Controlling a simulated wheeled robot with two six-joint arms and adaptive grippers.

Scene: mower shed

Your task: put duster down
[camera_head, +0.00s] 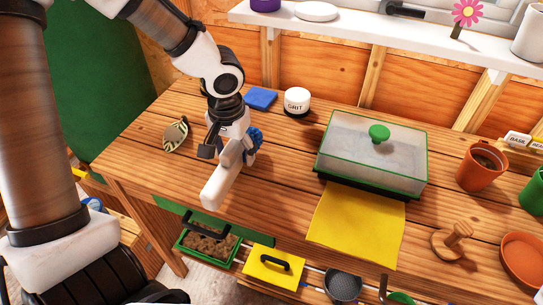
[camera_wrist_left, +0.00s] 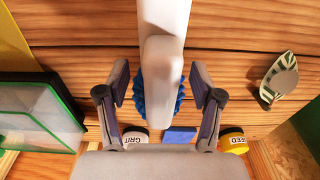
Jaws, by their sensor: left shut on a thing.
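The duster has a long white handle (camera_head: 218,187) and a blue fluffy head, part of which shows beside my gripper (camera_head: 232,146). My left gripper is shut on the duster over the left part of the wooden bench. In the left wrist view the duster's white body (camera_wrist_left: 165,60) runs between the two fingers (camera_wrist_left: 160,90), with blue fringe on both sides. The gripper and white body hide much of the blue head. I cannot tell whether the duster touches the bench. My right gripper is not in view.
The wooden bench (camera_head: 280,215) holds a blue cloth (camera_head: 260,98), grit jar (camera_head: 297,102), leaf-patterned item (camera_head: 176,135), clear-lidded tray (camera_head: 345,160), yellow cloth (camera_head: 357,225) and terracotta pot (camera_head: 481,167). A yellow seed jar (camera_wrist_left: 234,141) shows in the wrist view. Bench around the duster is bare.

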